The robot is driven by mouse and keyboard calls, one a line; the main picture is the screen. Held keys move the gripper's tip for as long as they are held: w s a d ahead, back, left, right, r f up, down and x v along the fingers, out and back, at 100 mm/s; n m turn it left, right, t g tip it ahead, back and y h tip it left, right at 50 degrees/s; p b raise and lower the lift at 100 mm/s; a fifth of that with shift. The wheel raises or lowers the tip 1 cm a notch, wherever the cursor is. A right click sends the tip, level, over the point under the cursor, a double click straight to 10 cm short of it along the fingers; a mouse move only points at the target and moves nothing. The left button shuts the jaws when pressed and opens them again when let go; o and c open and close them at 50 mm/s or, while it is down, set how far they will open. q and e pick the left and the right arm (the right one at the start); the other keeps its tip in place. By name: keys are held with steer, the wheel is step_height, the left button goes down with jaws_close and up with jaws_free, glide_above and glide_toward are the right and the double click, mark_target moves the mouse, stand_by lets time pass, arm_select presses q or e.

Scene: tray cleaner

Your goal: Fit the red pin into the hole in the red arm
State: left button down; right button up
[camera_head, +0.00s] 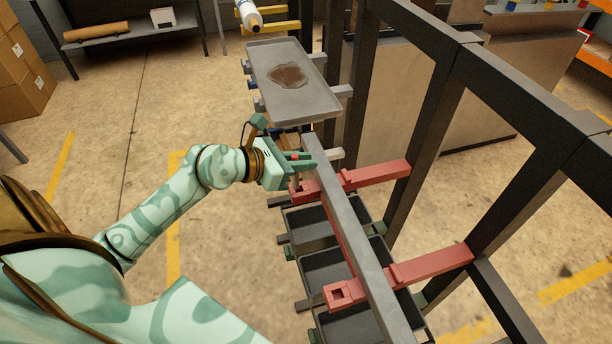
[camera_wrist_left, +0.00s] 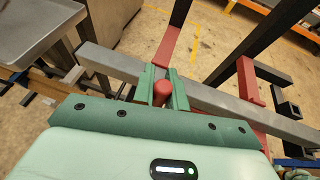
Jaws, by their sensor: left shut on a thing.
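My left gripper (camera_head: 303,161) is shut on the red pin (camera_head: 294,156). In the left wrist view the pin (camera_wrist_left: 162,90) shows its rounded red top between the two green fingers (camera_wrist_left: 164,88). One red arm (camera_head: 380,173) crosses the grey bar, and its left end lies just below my gripper, partly covered. I cannot tell whether the pin touches that arm or enters a hole. A second, nearer red arm (camera_head: 430,265) has a square end with a dark square hole that shows empty. My right gripper is not in view.
A long grey bar (camera_head: 350,225) runs beside my gripper. Dark trays (camera_head: 325,266) sit below it. A grey tray (camera_head: 309,102) with a brown stain lies beyond my gripper. Dark rack posts (camera_head: 425,110) stand to the right. The floor at left is open.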

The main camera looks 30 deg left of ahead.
mark_target(317, 172)
arm_select(q)
steer(key=shift+w+a+f+b, duration=0.2)
steer(key=shift+w+f+b, duration=0.1)
steer(key=shift+w+f, duration=0.65)
steer(key=shift+f+b, duration=0.65)
steer(key=shift+f, duration=1.1)
steer(key=shift+f, duration=0.15)
steer(key=c, duration=1.7)
jaws_free()
